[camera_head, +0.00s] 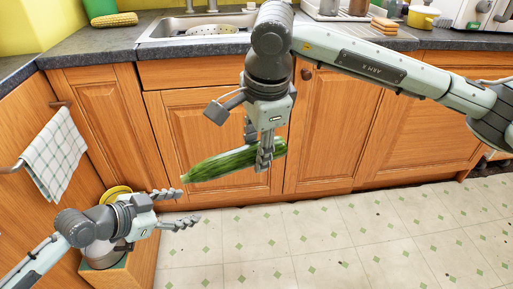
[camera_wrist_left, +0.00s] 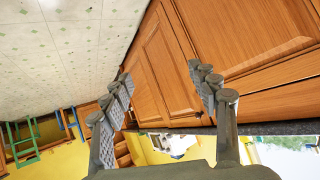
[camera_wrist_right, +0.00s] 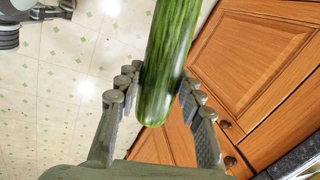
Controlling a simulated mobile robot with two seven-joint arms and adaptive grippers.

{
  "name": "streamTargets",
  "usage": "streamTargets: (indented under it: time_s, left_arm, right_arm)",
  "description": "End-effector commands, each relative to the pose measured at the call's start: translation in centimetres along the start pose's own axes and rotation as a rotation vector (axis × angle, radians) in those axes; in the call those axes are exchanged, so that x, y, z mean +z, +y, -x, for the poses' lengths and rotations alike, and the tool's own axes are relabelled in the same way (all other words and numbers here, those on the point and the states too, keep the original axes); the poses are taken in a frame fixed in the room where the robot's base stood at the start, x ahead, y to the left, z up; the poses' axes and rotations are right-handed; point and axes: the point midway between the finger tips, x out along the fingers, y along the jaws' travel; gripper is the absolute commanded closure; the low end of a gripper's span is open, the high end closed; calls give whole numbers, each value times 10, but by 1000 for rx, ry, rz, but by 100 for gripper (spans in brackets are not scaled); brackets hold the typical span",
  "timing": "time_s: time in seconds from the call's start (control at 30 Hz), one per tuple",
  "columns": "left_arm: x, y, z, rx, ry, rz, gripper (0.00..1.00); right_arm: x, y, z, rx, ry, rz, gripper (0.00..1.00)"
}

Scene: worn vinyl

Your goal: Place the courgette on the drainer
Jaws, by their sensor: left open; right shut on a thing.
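The courgette (camera_head: 222,165) is long, green and striped. It hangs nearly level in front of the lower cupboards, above the floor. My right gripper (camera_head: 265,160) points down and is shut on it near its right end. In the right wrist view the courgette (camera_wrist_right: 168,60) lies between the two fingers. My left gripper (camera_head: 188,206) is open and empty, low at the left; its spread fingers also show in the left wrist view (camera_wrist_left: 158,85). A rack that looks like the drainer (camera_head: 345,14) stands on the worktop right of the sink, with cups in it, partly cut off by the top edge.
The sink (camera_head: 160,28) holds a pale spotted item (camera_head: 212,30). A corn cob (camera_head: 114,19) lies on the worktop at left. Brown sponge-like pieces (camera_head: 384,26) and a yellow pot (camera_head: 422,17) are at right. A checked towel (camera_head: 55,155) hangs at left. The floor (camera_head: 350,240) is clear.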

Motion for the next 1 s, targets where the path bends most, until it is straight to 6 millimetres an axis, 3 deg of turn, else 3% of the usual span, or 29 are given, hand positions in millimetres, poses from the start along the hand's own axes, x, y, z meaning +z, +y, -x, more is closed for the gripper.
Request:
streamTargets:
  time_s: [0.03, 0.2, 0.37, 0.5, 0.7, 0.83, 1.0]
  left_arm:
    - [27, 4, -10, -28, -49, 67, 40]
    - [119, 15, -25, -138, -237, 261, 40]
    - [202, 42, -22, -228, -418, 426, 40]
    - [265, 75, -9, -294, -569, 546, 40]
    - [320, 114, 12, -357, -723, 654, 40]
    - [337, 128, 20, -378, -772, 684, 40]
    - [342, 132, 23, -385, -788, 692, 40]
  right_arm:
    - [0, 0, 1, -1, 0, 0, 100]
    - [0, 0, 1, -1, 0, 0, 100]
    - [0, 0, 1, -1, 0, 0, 100]
    - [0, 0, 1, -1, 0, 0, 100]
    - [0, 0, 1, -1, 0, 0, 100]
    - [0, 0, 1, -1, 0, 0, 100]
    - [0, 0, 1, -1, 0, 0, 100]
